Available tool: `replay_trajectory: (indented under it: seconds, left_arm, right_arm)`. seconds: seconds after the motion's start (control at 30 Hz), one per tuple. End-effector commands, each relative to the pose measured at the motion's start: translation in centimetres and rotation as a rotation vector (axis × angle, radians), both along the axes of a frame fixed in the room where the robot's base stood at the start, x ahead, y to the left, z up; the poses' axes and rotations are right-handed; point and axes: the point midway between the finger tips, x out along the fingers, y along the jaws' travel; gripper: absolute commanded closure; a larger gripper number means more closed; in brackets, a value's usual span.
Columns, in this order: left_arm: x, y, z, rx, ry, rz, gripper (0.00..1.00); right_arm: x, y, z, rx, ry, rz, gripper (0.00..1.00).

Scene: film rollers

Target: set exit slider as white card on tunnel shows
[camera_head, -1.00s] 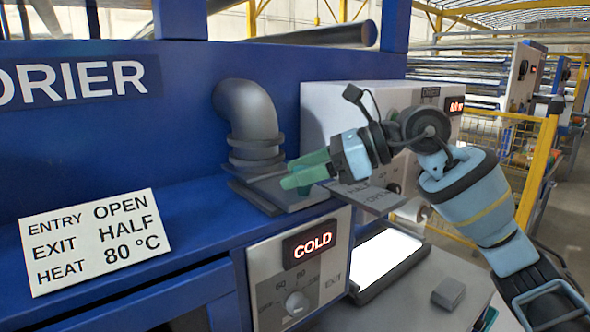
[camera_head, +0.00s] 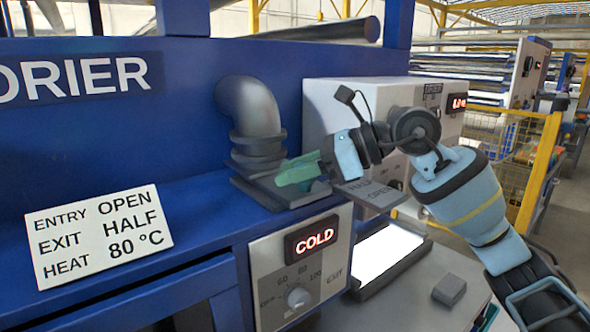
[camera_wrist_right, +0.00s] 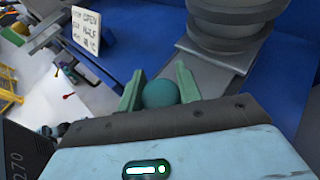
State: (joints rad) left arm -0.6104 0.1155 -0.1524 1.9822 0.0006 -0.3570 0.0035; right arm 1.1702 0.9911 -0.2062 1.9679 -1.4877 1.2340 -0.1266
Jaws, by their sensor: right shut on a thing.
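The white card (camera_head: 102,238) leans on the blue tunnel at the left and reads ENTRY OPEN, EXIT HALF, HEAT 80 °C. My right gripper (camera_head: 298,172) is beside the foot of the grey elbow pipe (camera_head: 252,108). In the right wrist view its green fingers (camera_wrist_right: 160,92) are shut on a round teal knob (camera_wrist_right: 161,94), which the gripper hides in the head view. A grey scale plate (camera_head: 372,194) marked HALF and OPEN lies under the gripper, its other end covered. My left gripper is not in view.
A heat panel (camera_head: 268,268) with a dial and a display reading COLD (camera_head: 314,239) faces front. A lit white panel (camera_head: 386,256) and a small grey block (camera_head: 449,290) are to its right. A white cabinet (camera_head: 325,105) stands close behind my right gripper.

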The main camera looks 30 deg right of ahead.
Motion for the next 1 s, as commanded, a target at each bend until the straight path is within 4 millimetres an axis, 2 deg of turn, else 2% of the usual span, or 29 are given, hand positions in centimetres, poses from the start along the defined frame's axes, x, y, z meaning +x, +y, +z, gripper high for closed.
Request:
replay_trajectory:
  seconds: [0.37,0.67,0.7,0.87,1.0]
  left_arm:
    - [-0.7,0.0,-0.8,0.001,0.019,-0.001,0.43]
    - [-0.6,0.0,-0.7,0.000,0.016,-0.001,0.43]
    - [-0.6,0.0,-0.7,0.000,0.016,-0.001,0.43]
    - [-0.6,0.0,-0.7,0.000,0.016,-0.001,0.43]
    - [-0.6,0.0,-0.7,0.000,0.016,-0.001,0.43]
  right_arm:
    - [-3.7,-0.4,-0.1,-0.002,0.000,-0.003,1.00]
    - [-4.0,-0.3,0.1,0.000,-0.002,-0.001,1.00]
    - [-4.0,-0.4,0.1,0.000,-0.002,-0.001,0.63]
    - [-4.0,-0.3,0.1,-0.001,-0.001,-0.001,0.44]
    - [-4.0,-0.3,0.0,-0.001,-0.001,-0.001,0.44]
